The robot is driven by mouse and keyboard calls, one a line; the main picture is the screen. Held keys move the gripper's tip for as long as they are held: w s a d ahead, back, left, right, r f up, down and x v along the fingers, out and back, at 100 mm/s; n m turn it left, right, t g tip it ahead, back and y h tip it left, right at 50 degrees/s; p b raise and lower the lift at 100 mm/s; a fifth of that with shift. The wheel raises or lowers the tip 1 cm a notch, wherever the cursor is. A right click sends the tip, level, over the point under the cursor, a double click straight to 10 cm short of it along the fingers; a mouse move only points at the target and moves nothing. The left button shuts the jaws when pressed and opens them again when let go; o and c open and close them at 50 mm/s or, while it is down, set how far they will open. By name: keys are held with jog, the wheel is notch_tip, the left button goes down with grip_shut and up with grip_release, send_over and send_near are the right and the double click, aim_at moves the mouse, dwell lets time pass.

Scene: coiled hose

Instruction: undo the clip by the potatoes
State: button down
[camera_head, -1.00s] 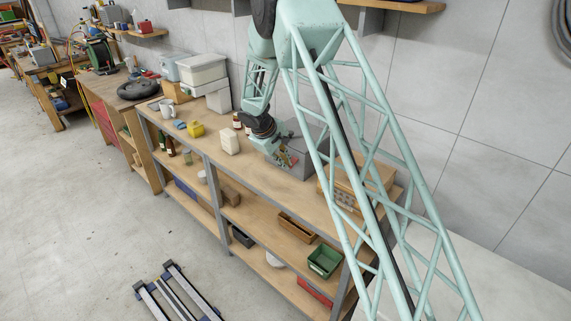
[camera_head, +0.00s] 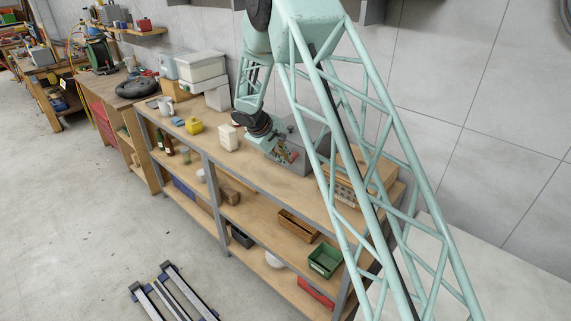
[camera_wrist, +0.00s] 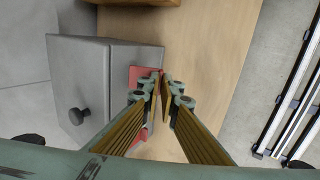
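My gripper (camera_wrist: 162,84) points down beside a grey box with a dark knob (camera_wrist: 76,116) in the wrist view. Its two fingertips are close together, with a narrow gap showing. A red part (camera_wrist: 138,75) at the box's edge lies partly behind the left finger; more red shows lower down. I cannot tell whether this is the clip or whether the fingers touch it. In the head view, my gripper (camera_head: 284,154) is in front of the grey box (camera_head: 301,160) on the bench top. No potatoes can be made out; my arm covers part of the area.
A wooden crate (camera_head: 345,184) stands right of the grey box, partly behind my arm. A cream container (camera_head: 228,137) and a yellow item (camera_head: 194,126) stand to the left.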

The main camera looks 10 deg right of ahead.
aim_at(296, 162)
jog(key=shift+f+t+h+b, duration=0.7)
jog(key=shift+f+h+b, duration=0.25)
jog(key=shift+b, duration=4.9)
jog(key=shift+w+d+f+t+h+b, duration=0.1)
jog(key=shift+f+t+h+b, duration=0.3)
jog(key=shift+b, duration=1.15)
jog(key=shift+w+d+f+t+h+b, duration=0.1)
jog(key=shift+t+h+b, duration=0.35)
jog(key=shift+b, duration=1.1)
jog(key=shift+d+f+t+h+b, duration=0.1)
jog(key=shift+f+t+h+b, duration=0.2)
jog(key=shift+h+b, duration=0.45)
jog(key=shift+d, duration=0.1)
jog(key=shift+w+d+f+t+h+b, duration=0.2)
jog(key=shift+f+t+h, duration=0.15)
jog(key=shift+h, duration=0.2)
jog(key=shift+w+d+f+t+h+b, duration=0.15)
jog(key=shift+f+t+h, duration=0.1)
jog(key=shift+t+h, duration=0.2)
jog(key=shift+w+d+f+t+h, duration=0.2)
jog(key=shift+t+h, duration=0.15)
jog(key=shift+h, duration=0.2)
jog(key=shift+w+d+f+t+h, duration=0.1)
jog(key=shift+d+f+t+h, duration=0.15)
jog(key=shift+h, duration=0.25)
jog(key=shift+r, duration=0.15)
